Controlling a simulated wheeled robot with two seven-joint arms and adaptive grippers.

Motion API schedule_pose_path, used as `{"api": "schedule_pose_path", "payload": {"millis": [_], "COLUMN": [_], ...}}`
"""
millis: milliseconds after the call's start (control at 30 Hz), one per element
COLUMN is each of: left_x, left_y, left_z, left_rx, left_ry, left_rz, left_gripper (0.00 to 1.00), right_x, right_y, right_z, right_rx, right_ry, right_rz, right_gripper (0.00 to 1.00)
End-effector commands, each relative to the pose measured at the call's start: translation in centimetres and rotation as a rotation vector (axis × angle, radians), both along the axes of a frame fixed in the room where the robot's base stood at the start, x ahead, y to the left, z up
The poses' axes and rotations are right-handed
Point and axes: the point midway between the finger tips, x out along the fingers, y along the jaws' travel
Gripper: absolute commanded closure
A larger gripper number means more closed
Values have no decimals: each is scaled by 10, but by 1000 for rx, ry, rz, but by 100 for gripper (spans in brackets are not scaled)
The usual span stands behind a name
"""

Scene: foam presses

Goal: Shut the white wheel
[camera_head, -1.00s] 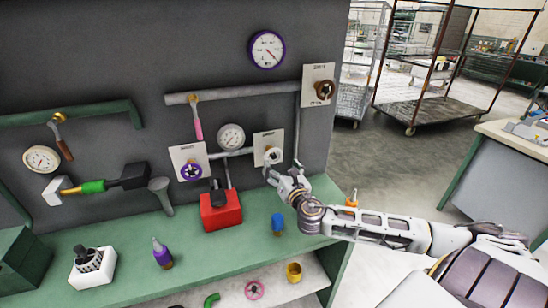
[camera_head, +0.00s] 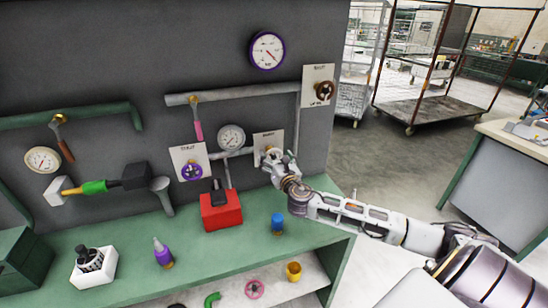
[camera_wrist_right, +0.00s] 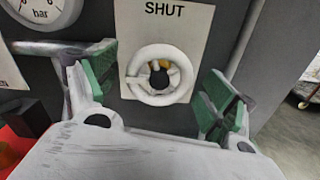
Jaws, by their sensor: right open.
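The white wheel (camera_wrist_right: 133,83) is a ring on a white plate (camera_wrist_right: 190,22) marked SHUT, on the grey wall. In the right wrist view it lies between and ahead of the two green-padded fingers of my right gripper (camera_wrist_right: 158,90). The fingers stand apart on either side of the wheel, and I cannot tell whether either touches it. In the head view my right gripper (camera_head: 272,158) is at the wheel and hides most of it; the plate (camera_head: 268,137) shows behind. My left gripper is not in view.
A purple wheel (camera_head: 192,171) and a brown wheel (camera_head: 324,90) sit on other plates nearby. A gauge (camera_head: 231,137) is left of the white wheel. A red box (camera_head: 221,211), a blue-capped item (camera_head: 277,223) and a purple bottle (camera_head: 162,254) stand on the green bench (camera_head: 205,262).

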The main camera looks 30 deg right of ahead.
Motion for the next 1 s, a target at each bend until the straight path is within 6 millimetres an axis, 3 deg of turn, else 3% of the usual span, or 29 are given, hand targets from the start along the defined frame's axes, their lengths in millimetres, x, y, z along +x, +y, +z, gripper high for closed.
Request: {"api": "schedule_pose_path", "payload": {"millis": [567, 900, 1000], "left_x": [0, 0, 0], "left_y": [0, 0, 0], "left_z": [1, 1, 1], "left_rx": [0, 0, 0], "left_ry": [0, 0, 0], "left_rz": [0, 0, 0], "left_gripper": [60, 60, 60], "right_x": [9, 9, 9], "right_y": [-2, -2, -2], "right_z": [0, 0, 0], "right_rx": [-1, -1, 0], "right_ry": [1, 1, 1], "right_rz": [1, 0, 0], "right_gripper": [16, 59, 61]}}
